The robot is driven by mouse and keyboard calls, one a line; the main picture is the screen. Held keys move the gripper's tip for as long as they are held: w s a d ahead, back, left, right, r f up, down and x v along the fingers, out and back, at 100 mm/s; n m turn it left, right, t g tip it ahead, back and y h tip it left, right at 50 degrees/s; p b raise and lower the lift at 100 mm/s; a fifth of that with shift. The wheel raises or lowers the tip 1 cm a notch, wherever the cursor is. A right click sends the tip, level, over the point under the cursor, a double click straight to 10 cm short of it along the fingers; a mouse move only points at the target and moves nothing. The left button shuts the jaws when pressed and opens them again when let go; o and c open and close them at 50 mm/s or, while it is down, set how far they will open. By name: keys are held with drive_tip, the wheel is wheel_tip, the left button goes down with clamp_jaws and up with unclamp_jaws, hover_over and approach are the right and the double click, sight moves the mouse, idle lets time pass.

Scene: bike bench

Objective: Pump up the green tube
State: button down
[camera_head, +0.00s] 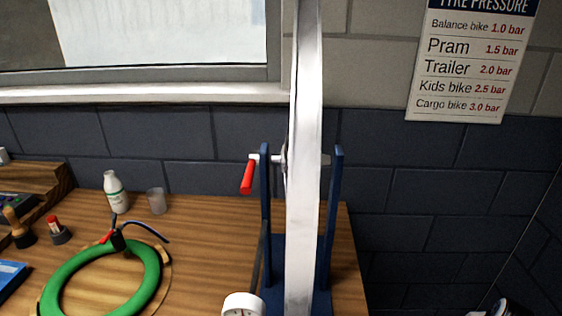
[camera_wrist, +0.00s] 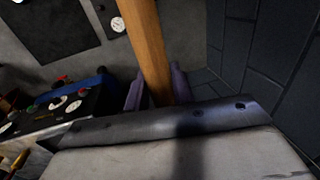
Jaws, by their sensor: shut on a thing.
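The green tube (camera_head: 152,275) lies as a ring on the wooden bench at the lower left of the head view. A black piece (camera_head: 117,240) sits at its top, with a dark blue hose end (camera_head: 152,231) and a red bit beside it. In the wrist view, my gripper (camera_wrist: 158,88) has its two purplish fingers shut on a wooden bar (camera_wrist: 148,45), perhaps a pump handle. The bar's far end runs out of the picture. A white round gauge (camera_head: 242,305) is cut off at the bottom of the head view. My gripper does not show there.
A blue stand (camera_head: 337,200) with a red lever (camera_head: 247,177) holds a pale upright band, probably a wheel seen edge-on. A white bottle (camera_head: 115,190) and a clear cup (camera_head: 156,201) stand behind the tube. A pressure chart (camera_head: 470,62) hangs on the wall.

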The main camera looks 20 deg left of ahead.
wheel_tip(320, 180, up, 23)
drive_tip(key=p, duration=0.3)
idle(0.6)
wheel_tip(320, 180, down, 12)
drive_tip(key=b, duration=0.4)
drive_tip(key=shift+w+r, duration=0.1)
drive_tip(key=shift+r, duration=0.05)
idle(1.7)
wheel_tip(320, 180, down, 16)
drive_tip(key=b, duration=0.6)
drive_tip(key=c, duration=1.1)
unclamp_jaws()
idle(1.6)
